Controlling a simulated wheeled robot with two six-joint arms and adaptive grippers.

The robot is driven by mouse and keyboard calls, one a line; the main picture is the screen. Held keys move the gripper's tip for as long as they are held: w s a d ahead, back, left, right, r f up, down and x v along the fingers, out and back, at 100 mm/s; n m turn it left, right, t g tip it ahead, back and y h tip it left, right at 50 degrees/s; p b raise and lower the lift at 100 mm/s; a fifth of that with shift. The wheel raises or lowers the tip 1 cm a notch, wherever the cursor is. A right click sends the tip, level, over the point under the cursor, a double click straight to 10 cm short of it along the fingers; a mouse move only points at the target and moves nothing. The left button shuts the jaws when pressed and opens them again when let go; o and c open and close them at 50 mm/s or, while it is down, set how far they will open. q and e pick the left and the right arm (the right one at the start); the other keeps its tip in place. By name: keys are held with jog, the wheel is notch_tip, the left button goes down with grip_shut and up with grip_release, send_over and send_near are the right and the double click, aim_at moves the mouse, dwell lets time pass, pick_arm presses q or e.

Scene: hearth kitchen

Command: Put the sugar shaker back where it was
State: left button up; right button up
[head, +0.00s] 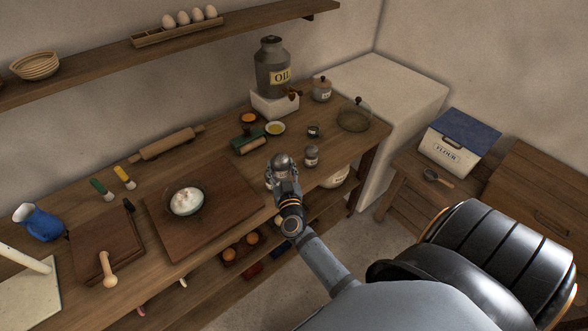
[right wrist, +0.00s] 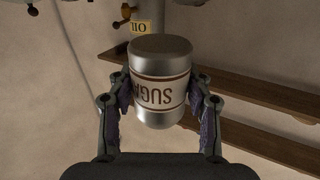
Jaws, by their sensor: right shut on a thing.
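The sugar shaker (head: 285,160) is a silver metal can with a domed top and a dark-banded label. In the right wrist view the sugar shaker (right wrist: 160,92) fills the middle, with part of the word SUGAR readable upside down. My right gripper (head: 282,176) is shut on it, one finger on each side. In the head view the held shaker appears over the front edge of the wooden counter (head: 230,163), right of the large board; its height above the counter is hard to tell. My left gripper is not in view.
A small labelled shaker (head: 311,157) stands just behind and right of my gripper. A green grater-like tool (head: 248,140), a yellow-filled bowl (head: 275,128) and the oil can (head: 272,68) stand further back. The large board (head: 225,210) holds a bowl of flour (head: 186,202).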

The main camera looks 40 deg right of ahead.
jog(key=w+d+f+b, duration=0.1)
jog(key=d+f+b, duration=0.1)
jog(key=w+d+f+b, duration=0.2)
jog(key=f+b, duration=0.1)
jog(key=w+d+f+b, duration=0.2)
jog(key=d+b, duration=0.1)
jog(key=shift+d+f, duration=0.1)
jog(key=shift+f, duration=0.05)
jog(key=shift+w+d+f, duration=0.15)
jog(key=shift+d, duration=0.2)
jog(key=f+b, duration=0.1)
jog(key=b, duration=0.1)
jog(key=f+b, duration=0.1)
jog(key=b, duration=0.1)
jog(key=f+b, duration=0.2)
jog(key=shift+w+d, duration=0.25)
jog(key=shift+r, duration=0.15)
jog(key=shift+s+f, duration=0.1)
jog(key=shift+f, duration=0.1)
jog(key=o, duration=1)
jog(key=shift+c, duration=0.2)
jog(key=shift+r, duration=0.15)
